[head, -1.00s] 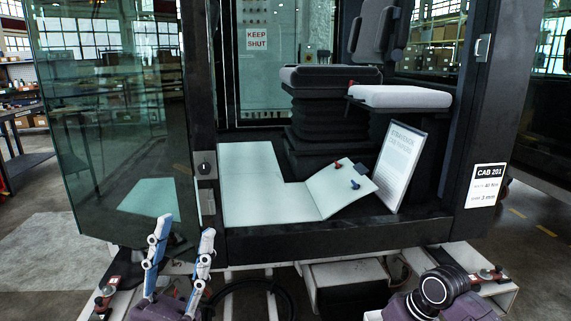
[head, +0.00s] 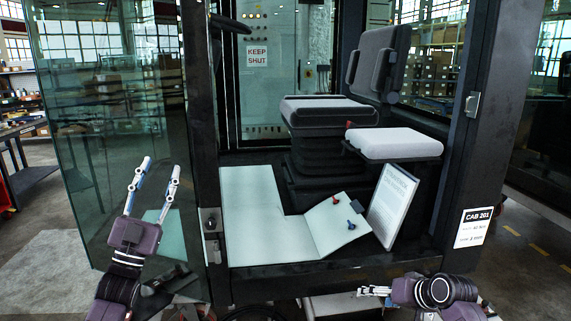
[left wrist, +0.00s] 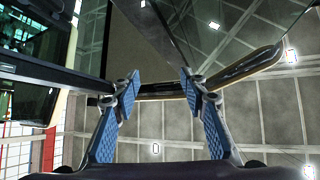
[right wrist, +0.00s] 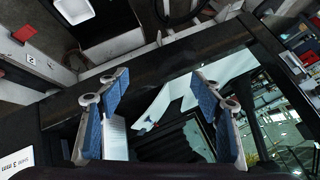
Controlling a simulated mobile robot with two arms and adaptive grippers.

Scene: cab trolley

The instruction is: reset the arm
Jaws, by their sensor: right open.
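My left gripper (head: 161,166) is raised in front of the cab's glass door (head: 110,120) at the left of the head view. Its two fingers point up and stand apart with nothing between them, as the left wrist view (left wrist: 160,88) also shows. My right gripper (head: 374,291) is low in front of the cab's sill, its fingers pointing left in the head view. The right wrist view (right wrist: 150,90) shows its blue-padded fingers wide apart and empty, with the cab edge and floor beyond.
The cab floor holds a pale mat (head: 254,225), a folded panel with red and blue small pieces (head: 335,224), and a leaning printed board (head: 392,205). The dark door post (head: 203,130) is close to my left gripper.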

